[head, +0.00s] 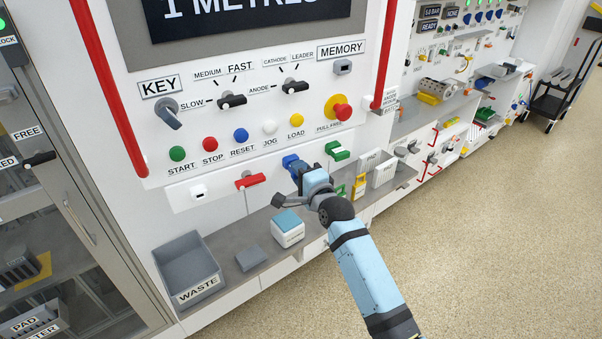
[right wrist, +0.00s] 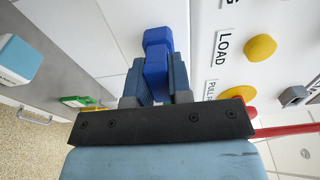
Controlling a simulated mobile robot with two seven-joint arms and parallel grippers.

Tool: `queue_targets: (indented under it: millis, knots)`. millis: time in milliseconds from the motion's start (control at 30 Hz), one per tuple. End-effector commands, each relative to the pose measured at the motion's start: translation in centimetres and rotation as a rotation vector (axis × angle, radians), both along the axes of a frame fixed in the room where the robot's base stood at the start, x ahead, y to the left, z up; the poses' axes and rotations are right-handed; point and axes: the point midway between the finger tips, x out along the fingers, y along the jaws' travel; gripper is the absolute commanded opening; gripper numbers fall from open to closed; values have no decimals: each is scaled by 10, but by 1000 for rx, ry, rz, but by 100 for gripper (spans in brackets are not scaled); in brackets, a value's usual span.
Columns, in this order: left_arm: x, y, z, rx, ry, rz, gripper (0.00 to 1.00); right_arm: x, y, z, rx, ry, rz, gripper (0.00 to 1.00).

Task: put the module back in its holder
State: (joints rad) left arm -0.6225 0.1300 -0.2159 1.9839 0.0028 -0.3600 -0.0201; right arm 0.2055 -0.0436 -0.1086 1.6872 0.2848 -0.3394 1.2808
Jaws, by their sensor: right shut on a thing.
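My right gripper (head: 298,172) is shut on a blue module (head: 290,161) in front of the white strip (head: 222,186) below the row of buttons. The right wrist view shows the blue module (right wrist: 158,45) between the two fingers, its far end sticking out past them. A red module (head: 248,181) and a green module (head: 337,151) sit on the strip, left and right of the blue one. An empty-looking white socket (head: 199,192) is at the strip's left end. Whether the blue module touches the strip cannot be told. My left gripper is not in view.
Below the strip is a grey ledge (head: 226,231) with a grey waste bin (head: 187,271), a grey block (head: 251,257) and a white and blue box (head: 288,228). A red rail (head: 384,55) stands out right of the panel.

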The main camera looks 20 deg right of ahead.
Motion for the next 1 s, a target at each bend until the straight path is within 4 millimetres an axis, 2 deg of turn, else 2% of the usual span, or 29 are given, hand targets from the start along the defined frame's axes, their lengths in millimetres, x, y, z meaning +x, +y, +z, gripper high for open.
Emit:
queue_targets:
  millis: [200, 233, 333, 367, 700, 867, 1000]
  knots:
    - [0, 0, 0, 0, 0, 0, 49, 6, 1, 0, 1, 0, 0, 0]
    - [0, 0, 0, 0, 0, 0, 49, 6, 1, 0, 1, 0, 0, 24]
    - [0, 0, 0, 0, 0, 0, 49, 5, 1, 0, 1, 0, 0, 47]
    - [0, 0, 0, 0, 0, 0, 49, 5, 1, 0, 1, 0, 0, 49]
    - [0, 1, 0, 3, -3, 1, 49, 5, 1, 0, 0, 1, 0, 49]
    - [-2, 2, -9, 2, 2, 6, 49, -20, -4, -3, 3, 2, 0, 49]
    - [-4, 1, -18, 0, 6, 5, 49, -52, -11, -4, 1, 0, 0, 49]
